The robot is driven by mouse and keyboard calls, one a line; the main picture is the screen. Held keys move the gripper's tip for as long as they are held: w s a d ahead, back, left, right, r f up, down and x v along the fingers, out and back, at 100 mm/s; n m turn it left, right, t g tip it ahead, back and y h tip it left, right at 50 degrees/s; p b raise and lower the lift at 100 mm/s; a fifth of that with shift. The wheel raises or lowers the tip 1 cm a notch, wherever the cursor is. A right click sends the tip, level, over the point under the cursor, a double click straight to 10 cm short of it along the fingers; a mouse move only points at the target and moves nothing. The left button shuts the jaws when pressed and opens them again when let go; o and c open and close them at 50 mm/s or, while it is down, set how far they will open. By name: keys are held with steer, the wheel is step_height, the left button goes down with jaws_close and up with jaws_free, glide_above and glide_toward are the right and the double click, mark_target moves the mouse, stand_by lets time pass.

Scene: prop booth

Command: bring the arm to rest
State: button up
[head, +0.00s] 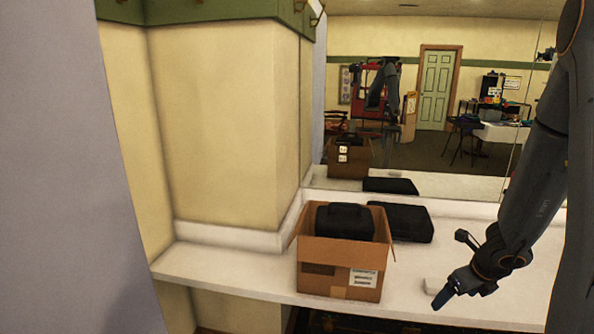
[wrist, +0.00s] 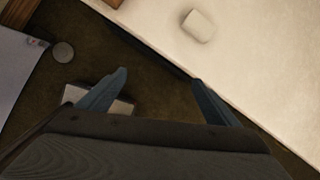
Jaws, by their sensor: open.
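My gripper (head: 447,294) is at the lower right of the head view, low at the front edge of the white counter (head: 228,272). In the wrist view my gripper (wrist: 160,82) shows two blue fingers spread wide apart. Nothing is between them but dark floor. My arm (head: 535,190) comes down from the upper right, bent at the wrist. The counter (wrist: 265,65) fills the upper right of the wrist view, with its edge running close by the right finger.
An open cardboard box (head: 340,283) holds a black case (head: 343,221) on the counter. A flat black case (head: 404,222) lies behind it. A small white block (wrist: 198,26) sits on the counter near my gripper. A mirror (head: 430,160) stands behind the counter.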

steer(key=s+a+r+n+g+y+b, duration=0.1)
steer(key=s+a+r+n+b, duration=0.1)
steer(key=a+n, duration=0.7)
steer(key=s+a+r+n+g+y+b, duration=0.1)
steer(key=a+r+n+b, duration=0.1)
steer(key=a+n, duration=0.65)
steer(key=s+a+n+g+h+b, duration=0.1)
steer(key=s+a+n, duration=0.6)
steer(key=n, duration=0.7)
steer(key=shift+s+a+n+h+b, duration=0.3)
steer(key=shift+s+a+n+b, duration=0.05)
steer(key=shift+s+b, duration=0.55)
steer(key=shift+s+r+n, duration=0.15)
steer(key=shift+s+n, duration=0.2)
steer(key=shift+n, duration=0.25)
steer(key=shift+c, duration=0.4)
